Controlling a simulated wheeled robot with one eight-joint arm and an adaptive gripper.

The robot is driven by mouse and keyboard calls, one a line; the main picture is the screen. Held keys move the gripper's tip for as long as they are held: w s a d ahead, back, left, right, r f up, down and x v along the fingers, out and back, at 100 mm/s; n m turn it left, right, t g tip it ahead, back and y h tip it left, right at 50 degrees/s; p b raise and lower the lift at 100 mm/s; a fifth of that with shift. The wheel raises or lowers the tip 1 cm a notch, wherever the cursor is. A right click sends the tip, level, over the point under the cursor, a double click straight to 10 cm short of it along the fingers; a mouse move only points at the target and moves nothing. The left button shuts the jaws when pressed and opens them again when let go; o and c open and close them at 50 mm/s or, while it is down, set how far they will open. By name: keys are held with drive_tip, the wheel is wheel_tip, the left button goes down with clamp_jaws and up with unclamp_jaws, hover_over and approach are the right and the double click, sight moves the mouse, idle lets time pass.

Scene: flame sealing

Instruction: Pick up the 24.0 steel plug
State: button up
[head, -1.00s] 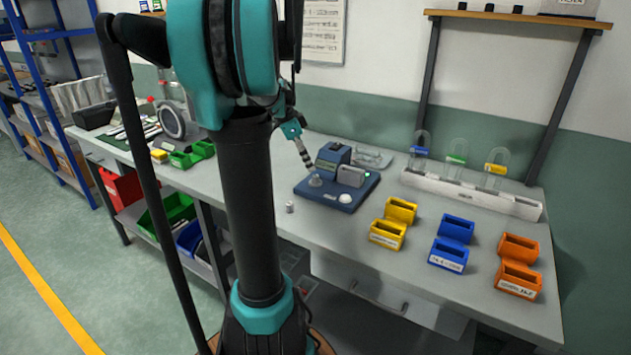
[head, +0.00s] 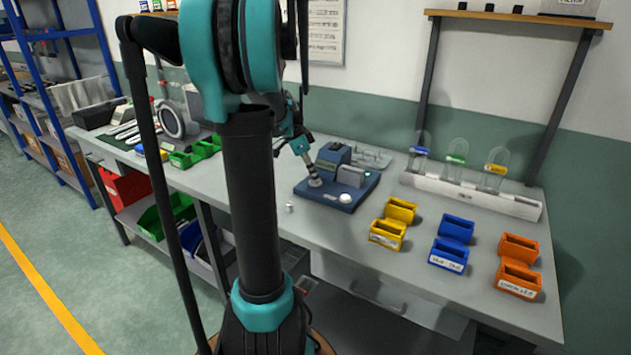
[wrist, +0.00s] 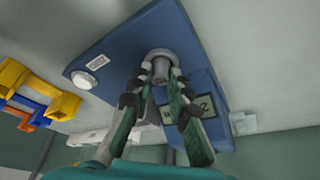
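A grey steel plug (wrist: 160,69) stands on the round platform of a blue instrument (head: 331,195) on the bench. Its size marking cannot be read. My gripper (head: 314,182) points down at this platform. In the wrist view my gripper (wrist: 160,73) has one fingertip on each side of the plug. I cannot tell whether the fingers touch it, and they partly hide it. A second small grey cylinder (head: 290,207) stands on the bench, left of and in front of the instrument.
Yellow (head: 387,234), blue (head: 449,255) and orange (head: 519,280) bins stand at the right. A white rack (head: 470,193) with clear domes is behind them. Green bins (head: 185,159) are at the left. A wall shelf (head: 517,16) hangs above. Bare bench lies before the instrument.

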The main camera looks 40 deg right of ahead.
clamp_jaws()
drive_tip(key=shift+r, duration=0.1)
